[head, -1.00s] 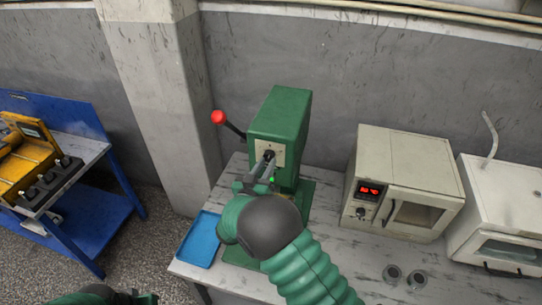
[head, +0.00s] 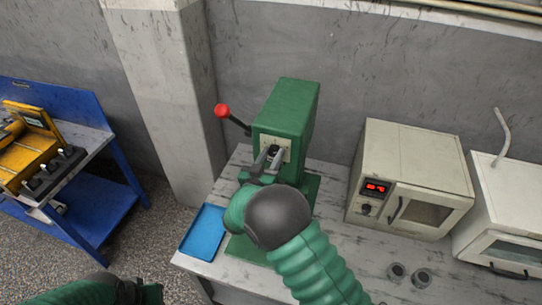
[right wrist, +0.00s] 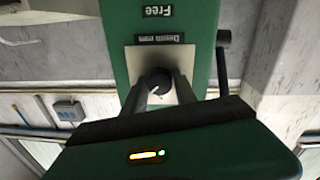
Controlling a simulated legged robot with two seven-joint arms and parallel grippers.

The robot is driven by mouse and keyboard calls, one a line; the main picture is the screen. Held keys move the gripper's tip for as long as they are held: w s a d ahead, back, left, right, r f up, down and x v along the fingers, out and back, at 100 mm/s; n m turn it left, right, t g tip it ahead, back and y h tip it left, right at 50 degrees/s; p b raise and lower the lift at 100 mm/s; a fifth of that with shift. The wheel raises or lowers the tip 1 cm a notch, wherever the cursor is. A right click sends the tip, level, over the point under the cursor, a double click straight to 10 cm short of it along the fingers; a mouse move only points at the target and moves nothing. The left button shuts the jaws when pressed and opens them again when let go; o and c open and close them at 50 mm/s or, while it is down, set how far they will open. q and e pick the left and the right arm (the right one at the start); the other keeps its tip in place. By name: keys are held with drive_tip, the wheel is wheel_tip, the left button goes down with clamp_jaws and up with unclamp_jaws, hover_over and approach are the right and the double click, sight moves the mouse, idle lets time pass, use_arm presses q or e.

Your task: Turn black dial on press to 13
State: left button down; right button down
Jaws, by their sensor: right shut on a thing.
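The green press (head: 292,112) stands on the workbench, with a pale dial plate on its front. The black dial (right wrist: 158,80) sits in the middle of that plate in the right wrist view; in the head view my gripper partly covers it. My right gripper (head: 267,157) is at the dial, shut on it, with one finger on each side. A small light mark shows on the dial, but its number scale cannot be read. My left gripper (head: 138,292) shows only partly at the bottom left edge, away from the press, and its jaws are unclear.
A red-knobbed lever (head: 222,111) sticks out from the press's left side. A blue tray (head: 204,232) lies at the bench's left edge. A beige oven (head: 412,178) with a red display stands to the right. A blue cart (head: 118,195) is at far left.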

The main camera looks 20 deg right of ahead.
drive_tip(key=shift+s+f, duration=0.15)
drive_tip(key=shift+f, duration=0.15)
drive_tip(key=shift+a+f+m+b, duration=0.15)
drive_tip(key=shift+m+b, duration=0.25)
drive_tip(key=shift+b, duration=0.35)
drive_tip(key=m+b, duration=0.4)
drive_tip(key=b, duration=0.2)
drive_tip(key=m+b, duration=0.4)
drive_tip(key=b, duration=0.2)
drive_tip(key=shift+s+a+r+m, duration=0.1)
drive_tip(key=shift+s+r+m, duration=0.1)
drive_tip(key=shift+m, duration=0.2)
drive_tip(key=shift+r+m+y+b, duration=0.3)
drive_tip(key=shift+m+b, duration=0.8)
drive_tip(key=shift+b, duration=0.05)
drive_tip(key=shift+r, duration=0.1)
drive_tip(key=c, duration=1)
unclamp_jaws()
drive_tip(key=shift+w, duration=0.1)
